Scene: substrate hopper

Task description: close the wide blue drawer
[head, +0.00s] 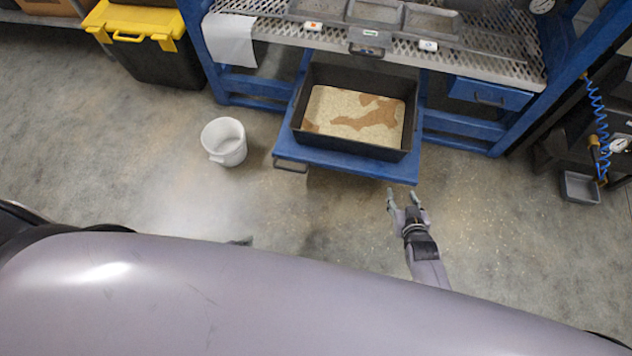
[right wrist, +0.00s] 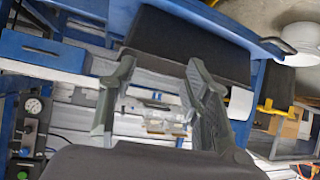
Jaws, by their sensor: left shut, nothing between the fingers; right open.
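The wide blue drawer (head: 347,166) is pulled out from under the blue bench, with a black tray (head: 297,125) of pale and brown granular material standing on it. Its dark handle (head: 291,165) is at the front left. In the right wrist view the drawer's blue edge (right wrist: 225,25) runs across the top, beside the tray's dark wall (right wrist: 190,45). My right gripper (head: 404,196) is open and empty, just in front of the drawer's front right corner, apparently not touching it. Only a small tip of my left gripper (head: 241,241) shows over my body's edge; it is shut and empty.
A white bucket (head: 224,142) stands on the floor left of the drawer. A small blue drawer (head: 490,93) is shut at the bench's right. A black and yellow crate (head: 140,38) stands back left. A grey bin (head: 580,188) lies far right. Floor in front is clear.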

